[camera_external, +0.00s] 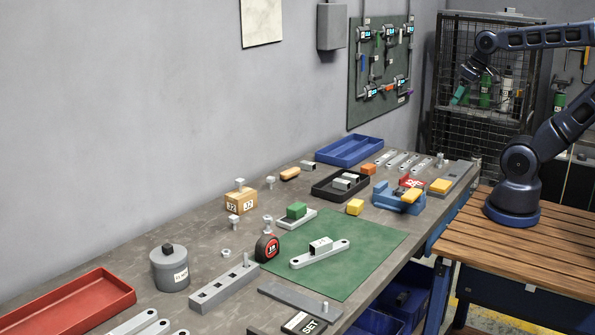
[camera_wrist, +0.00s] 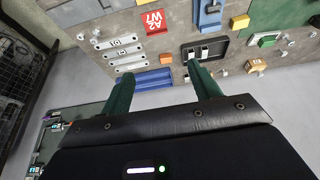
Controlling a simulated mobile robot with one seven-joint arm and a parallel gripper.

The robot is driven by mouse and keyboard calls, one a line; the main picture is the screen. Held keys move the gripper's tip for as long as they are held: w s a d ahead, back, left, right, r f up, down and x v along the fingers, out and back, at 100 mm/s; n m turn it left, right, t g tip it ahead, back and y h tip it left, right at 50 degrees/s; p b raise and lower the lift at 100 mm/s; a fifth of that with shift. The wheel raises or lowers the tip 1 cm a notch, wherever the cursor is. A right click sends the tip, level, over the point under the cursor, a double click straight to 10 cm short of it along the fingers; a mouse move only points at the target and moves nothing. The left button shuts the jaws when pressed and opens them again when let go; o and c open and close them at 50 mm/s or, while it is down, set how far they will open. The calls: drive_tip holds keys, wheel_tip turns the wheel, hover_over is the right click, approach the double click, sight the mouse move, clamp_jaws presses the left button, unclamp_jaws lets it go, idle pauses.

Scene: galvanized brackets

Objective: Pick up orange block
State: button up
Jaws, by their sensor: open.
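A small orange block (camera_external: 368,169) sits on the grey workbench, at the back corner of the black tray (camera_external: 325,192). In the wrist view the orange block (camera_wrist: 165,59) lies between the black tray (camera_wrist: 224,44) and the blue tray (camera_wrist: 146,84). It appears between my two green fingers, beyond their tips. My gripper (camera_external: 459,96) is raised high over the right end of the bench, well away from the block. In the wrist view my gripper (camera_wrist: 160,72) is open, with nothing between its fingers. A longer, rounded orange piece (camera_external: 290,174) lies further left.
The blue tray (camera_external: 350,151) stands behind the block by the wall. A blue vise (camera_external: 398,197) and a yellow block (camera_external: 355,207) stand in front. Grey slotted bars (camera_external: 402,161) lie to the right. A tool board (camera_external: 380,70) hangs above. The air over the block looks clear.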

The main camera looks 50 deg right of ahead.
drive_tip(key=w, duration=0.1)
drive_tip(key=n+g+h, duration=0.5)
drive_tip(key=n+h, duration=0.1)
drive_tip(key=n, duration=0.6)
hover_over(368, 166)
drive_tip(key=s+a, duration=0.3)
drive_tip(key=s, duration=0.4)
wheel_tip(368, 166, down, 15)
drive_tip(key=w+a+f+n+h, duration=0.4)
drive_tip(key=w+f, duration=0.4)
drive_tip(key=f, duration=0.4)
drive_tip(key=shift+n+g+y, duration=0.3)
drive_tip(key=shift+n+y, duration=0.1)
drive_tip(key=shift+y, duration=0.1)
drive_tip(key=x, duration=1)
drive_tip(key=shift+d+f, duration=0.2)
drive_tip(key=shift+d, duration=0.05)
drive_tip(key=shift+c, duration=0.4)
drive_tip(key=c, duration=1.1)
